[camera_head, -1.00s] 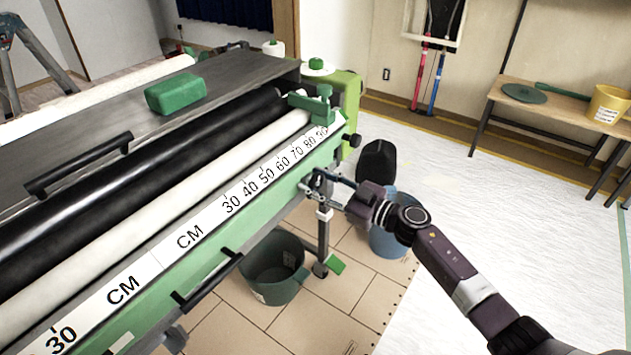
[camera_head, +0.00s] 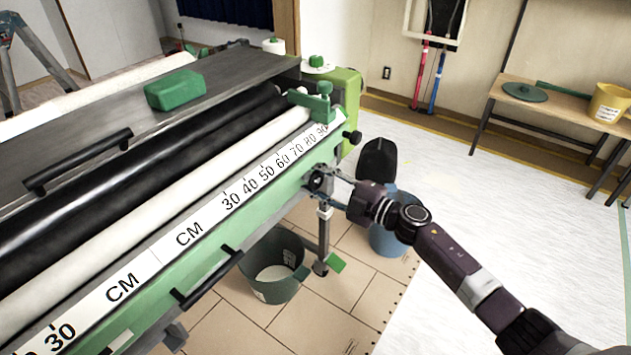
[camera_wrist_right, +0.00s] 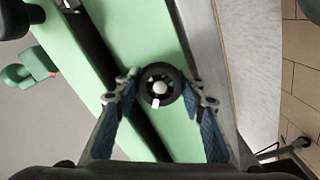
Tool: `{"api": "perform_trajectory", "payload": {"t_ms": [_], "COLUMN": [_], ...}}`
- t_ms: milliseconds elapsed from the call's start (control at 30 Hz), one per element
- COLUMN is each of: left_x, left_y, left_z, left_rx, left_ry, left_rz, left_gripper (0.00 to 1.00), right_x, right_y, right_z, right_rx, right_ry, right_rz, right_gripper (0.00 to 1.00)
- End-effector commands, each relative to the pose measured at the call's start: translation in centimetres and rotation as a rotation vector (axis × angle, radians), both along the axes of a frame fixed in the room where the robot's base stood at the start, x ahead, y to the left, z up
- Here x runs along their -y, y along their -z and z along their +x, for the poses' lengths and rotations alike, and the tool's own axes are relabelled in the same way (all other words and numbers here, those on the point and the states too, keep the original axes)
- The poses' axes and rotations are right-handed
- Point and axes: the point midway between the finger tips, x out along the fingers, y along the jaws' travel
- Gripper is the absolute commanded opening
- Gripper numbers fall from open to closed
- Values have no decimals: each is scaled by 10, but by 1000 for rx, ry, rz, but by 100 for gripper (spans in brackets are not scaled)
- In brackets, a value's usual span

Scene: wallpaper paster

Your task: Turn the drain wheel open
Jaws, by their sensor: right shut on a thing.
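The drain wheel (camera_head: 318,180) is a small black round knob on the green front side of the pasting machine, near its right end. In the right wrist view, the wheel (camera_wrist_right: 160,84) has a dark rim, a pale hub and a small white mark at its lower edge. My right gripper (camera_head: 328,183) is at the wheel, with one finger on each side of it. In the wrist view, its blue-padded fingers (camera_wrist_right: 160,93) are shut on the wheel's rim. My left gripper is out of view.
A blue bucket (camera_head: 385,243) stands behind my right arm. The machine's leg (camera_head: 323,235) is beside the green bucket. Open white floor (camera_head: 500,250) lies to the right.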

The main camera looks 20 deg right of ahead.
Motion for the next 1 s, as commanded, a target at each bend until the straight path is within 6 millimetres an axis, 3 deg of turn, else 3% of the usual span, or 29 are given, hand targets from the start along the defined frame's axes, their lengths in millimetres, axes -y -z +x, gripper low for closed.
{"api": "perform_trajectory", "payload": {"t_ms": [467,867,1000], "left_x": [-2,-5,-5], "left_y": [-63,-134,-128], "left_z": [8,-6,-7], "left_rx": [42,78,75], "left_ry": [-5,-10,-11], "left_rz": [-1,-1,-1], "left_gripper": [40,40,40], "right_x": [0,0,-1], "right_y": [4,6,5], "right_z": [-1,-1,-1], "right_rx": [280,502,564], "right_ry": [-2,-3,-3], "right_rz": [-360,-646,-724], "right_gripper": [13,13,13]}}
